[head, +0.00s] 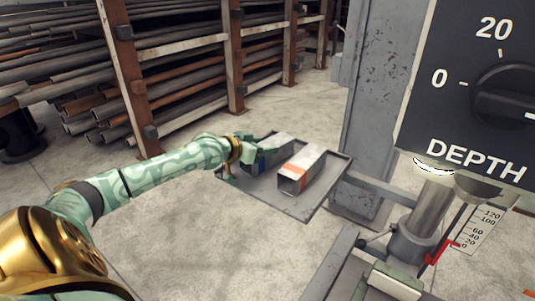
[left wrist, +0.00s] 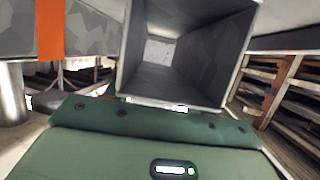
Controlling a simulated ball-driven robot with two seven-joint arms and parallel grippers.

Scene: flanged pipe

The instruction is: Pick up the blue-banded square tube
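The blue-banded square tube (head: 281,142) is grey and lies on a flat grey tray (head: 295,208), its blue band partly covered by my gripper. My left gripper (head: 246,158) is at the tube's near left end, fingers apart, one towards the back and one towards the front. In the left wrist view the hollow square end of a grey tube (left wrist: 232,50) stands just beyond my green gripper body. The fingertips are not clear there, and I see no firm hold. My right gripper is not in view.
An orange-banded square tube (head: 303,168) lies close on the right on the same tray; its orange band (left wrist: 50,28) shows in the left wrist view. A grey column (head: 368,100) and a machine with a depth dial (head: 500,95) stand right. Pipe racks (head: 130,70) fill the back left.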

